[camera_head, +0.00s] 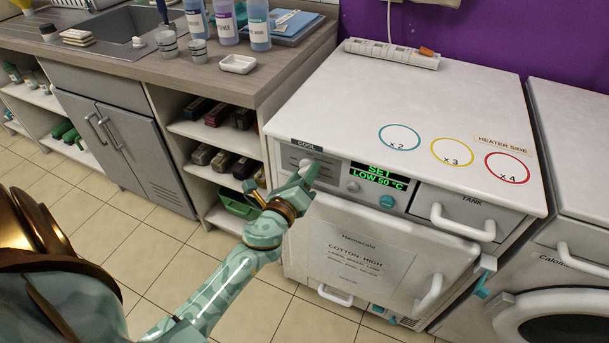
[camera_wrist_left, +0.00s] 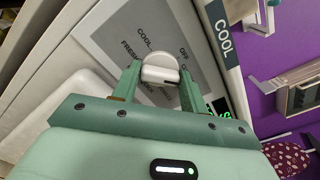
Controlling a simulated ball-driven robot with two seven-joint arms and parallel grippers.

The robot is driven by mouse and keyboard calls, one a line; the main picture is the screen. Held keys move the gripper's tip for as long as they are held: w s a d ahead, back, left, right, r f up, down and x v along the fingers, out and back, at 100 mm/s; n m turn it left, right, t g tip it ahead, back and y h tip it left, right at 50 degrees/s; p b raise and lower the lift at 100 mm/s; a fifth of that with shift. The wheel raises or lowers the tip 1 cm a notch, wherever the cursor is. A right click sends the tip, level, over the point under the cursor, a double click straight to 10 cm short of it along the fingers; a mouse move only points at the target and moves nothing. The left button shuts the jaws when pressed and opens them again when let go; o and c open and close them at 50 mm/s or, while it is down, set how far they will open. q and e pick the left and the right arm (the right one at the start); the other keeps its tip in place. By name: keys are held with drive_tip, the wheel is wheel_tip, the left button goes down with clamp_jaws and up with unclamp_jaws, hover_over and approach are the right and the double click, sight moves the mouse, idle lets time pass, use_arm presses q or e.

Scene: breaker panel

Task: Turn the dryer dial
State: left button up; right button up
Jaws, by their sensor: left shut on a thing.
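The dryer (camera_head: 400,95) has a front panel with a lit green display (camera_head: 380,176) reading "SET LOW 50 °C". Its white round dial (camera_wrist_left: 160,66) sits between the fingers of my left gripper (camera_wrist_left: 159,82) in the left wrist view. In the head view my left gripper (camera_head: 304,175) is at the panel's left part, below the "COOL" label (camera_head: 307,145), and covers most of the dial. My left gripper is shut on the dial. My right gripper is not in view.
A grey knob (camera_head: 353,186) and a teal knob (camera_head: 387,201) sit right of the dial. The tank drawer handle (camera_head: 463,222) and door handle (camera_head: 428,296) stick out. A counter (camera_head: 290,62) with bottles stands left; another machine (camera_head: 573,157) stands right.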

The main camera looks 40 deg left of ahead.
use_arm(q)
drive_tip(key=n, duration=0.4)
drive_tip(key=shift+n, duration=0.3)
drive_tip(key=shift+n+p, duration=0.55)
drive_tip(key=shift+n, duration=1.75)
drive_tip(key=shift+f, duration=0.1)
drive_tip(key=o, duration=0.9)
drive_tip(key=shift+s+a, duration=0.1)
drive_tip(key=shift+s, duration=0.05)
